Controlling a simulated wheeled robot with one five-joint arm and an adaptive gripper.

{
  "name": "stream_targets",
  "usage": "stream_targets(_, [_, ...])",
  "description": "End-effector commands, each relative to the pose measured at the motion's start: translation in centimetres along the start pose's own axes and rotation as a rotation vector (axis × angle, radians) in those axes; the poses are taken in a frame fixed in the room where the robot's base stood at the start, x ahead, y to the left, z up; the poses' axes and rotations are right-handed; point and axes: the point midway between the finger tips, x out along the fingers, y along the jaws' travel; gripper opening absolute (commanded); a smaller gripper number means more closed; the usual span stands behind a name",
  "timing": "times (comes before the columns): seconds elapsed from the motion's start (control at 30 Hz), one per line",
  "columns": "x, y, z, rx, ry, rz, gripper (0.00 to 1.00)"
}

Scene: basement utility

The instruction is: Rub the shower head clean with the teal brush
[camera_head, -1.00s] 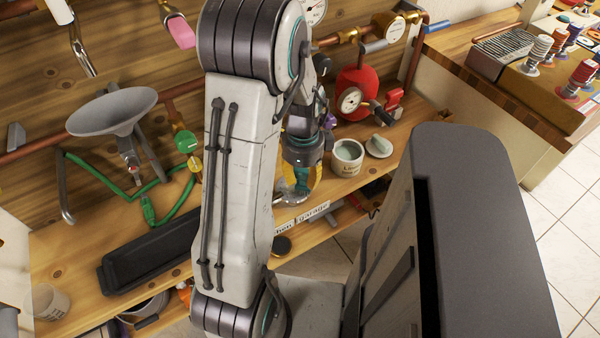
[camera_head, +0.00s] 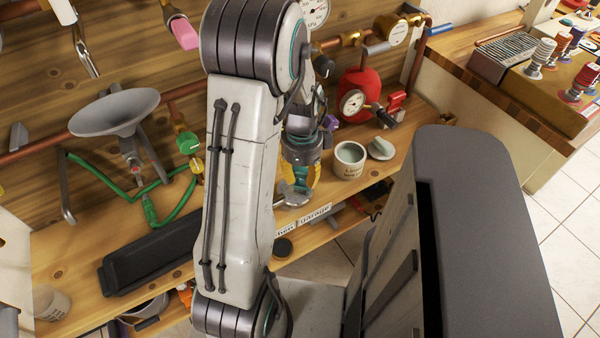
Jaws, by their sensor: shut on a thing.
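My gripper (camera_head: 301,178), with yellow and teal parts, is low over the bench behind my upper arm link. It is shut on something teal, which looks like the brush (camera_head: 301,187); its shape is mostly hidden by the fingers. A shiny grey rounded metal piece (camera_head: 291,197) shows just under the fingertips at the bench's front; it may be the shower head. I cannot tell whether the brush touches it.
A labelled pale mug (camera_head: 349,162) and a small dish with a teal lump (camera_head: 380,149) stand right of my gripper. Behind them are a red tank (camera_head: 358,92) and gauges. A black tray (camera_head: 150,260) lies at left. Signs (camera_head: 303,220) hang along the bench's front edge.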

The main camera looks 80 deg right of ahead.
Motion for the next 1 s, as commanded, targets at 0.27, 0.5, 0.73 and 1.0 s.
stream_targets(0.27, [0.3,1.0,-0.9,0.001,0.0,0.006,0.02])
stream_targets(0.5, [0.3,0.7,-0.4,-0.002,0.0,0.01,0.02])
stream_targets(0.73, [0.2,-0.2,0.5,-0.002,0.0,0.007,0.02])
stream_targets(1.0, [0.1,-0.5,0.7,-0.001,0.0,0.005,0.02])
